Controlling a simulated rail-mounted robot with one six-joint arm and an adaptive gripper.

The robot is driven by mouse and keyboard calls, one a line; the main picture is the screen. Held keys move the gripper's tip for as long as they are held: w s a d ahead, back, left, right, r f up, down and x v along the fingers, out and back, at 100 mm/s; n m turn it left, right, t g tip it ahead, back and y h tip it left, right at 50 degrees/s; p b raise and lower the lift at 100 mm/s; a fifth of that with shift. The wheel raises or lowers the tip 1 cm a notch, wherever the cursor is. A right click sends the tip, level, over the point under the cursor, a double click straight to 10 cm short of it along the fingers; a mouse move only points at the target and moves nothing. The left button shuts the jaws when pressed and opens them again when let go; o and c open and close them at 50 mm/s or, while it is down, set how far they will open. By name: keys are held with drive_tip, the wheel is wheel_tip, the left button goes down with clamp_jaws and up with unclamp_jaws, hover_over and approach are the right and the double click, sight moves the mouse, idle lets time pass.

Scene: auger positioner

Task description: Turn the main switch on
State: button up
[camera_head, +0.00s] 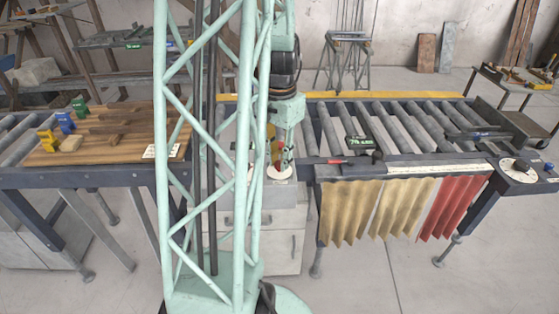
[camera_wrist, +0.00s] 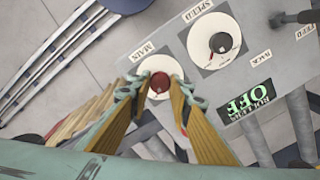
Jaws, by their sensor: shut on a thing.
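The main switch (camera_wrist: 160,82) is a red knob on a round white dial, beside the upside-down MAIN label on a grey panel (camera_wrist: 258,60) in the wrist view. My gripper (camera_wrist: 158,90) has its two fingertips around the knob, one on each side, and is shut on it. A lit green display (camera_wrist: 243,104) on the panel reads ROLLERS OFF, also upside down. In the head view my gripper (camera_head: 280,162) points down at a white dial (camera_head: 279,172). My own arm and mast hide part of that panel.
A SPEED dial (camera_wrist: 216,41) with a black and red knob sits close to the main switch. In the head view a roller conveyor (camera_head: 400,125) runs to the right, with strip curtains (camera_head: 400,210) below. A wooden board with coloured clamps (camera_head: 105,135) lies at left.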

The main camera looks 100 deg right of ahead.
drive_tip(key=n+b, duration=0.1)
drive_tip(key=n, duration=0.3)
drive_tip(key=n+b, duration=0.1)
drive_tip(key=n, duration=0.3)
drive_tip(key=n+b, duration=0.1)
drive_tip(key=n, duration=0.3)
drive_tip(key=shift+n, duration=0.4)
drive_tip(key=shift+n+b, duration=0.4)
drive_tip(key=shift+n, duration=1.8)
drive_tip(key=o, duration=0.9)
